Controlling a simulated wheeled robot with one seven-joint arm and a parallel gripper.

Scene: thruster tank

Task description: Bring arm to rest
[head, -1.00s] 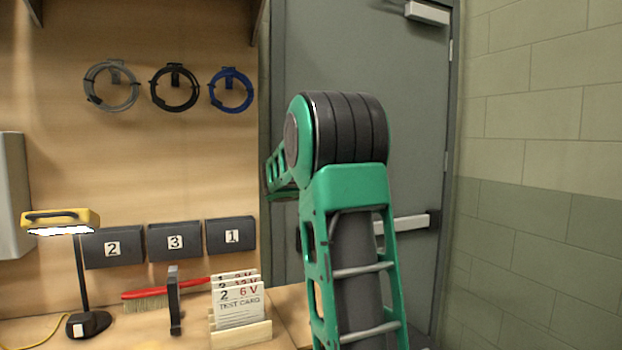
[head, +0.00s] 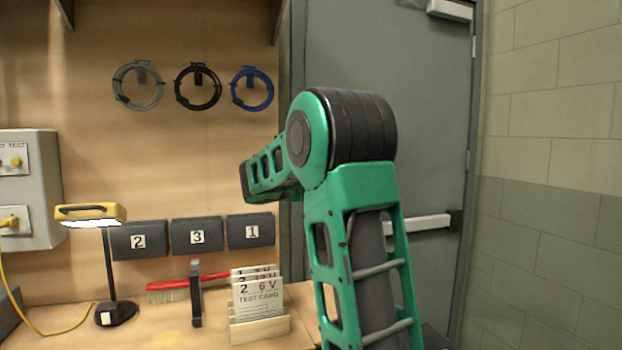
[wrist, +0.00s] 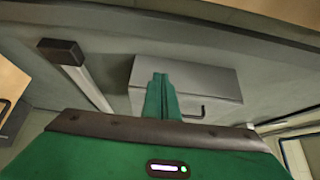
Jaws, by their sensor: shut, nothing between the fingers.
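My green arm stands raised in the right-centre of the head view, bent at a thick dark joint. Its far link reaches left from that joint, in front of the wooden back panel and the door's edge. My gripper's end cannot be made out in the head view. In the wrist view my gripper (wrist: 160,92) shows two green fingers together, with nothing between them. Beyond them is a grey box-like thing (wrist: 205,85) with a dark handle; I cannot tell whether the fingers are near it.
A grey door (head: 395,50) with a push bar (head: 418,228) stands behind my arm, beside a block wall (head: 560,130). The bench (head: 150,335) holds a lamp (head: 108,290), a red brush (head: 205,281) and test cards (head: 258,298). Coiled cables (head: 198,90) hang above.

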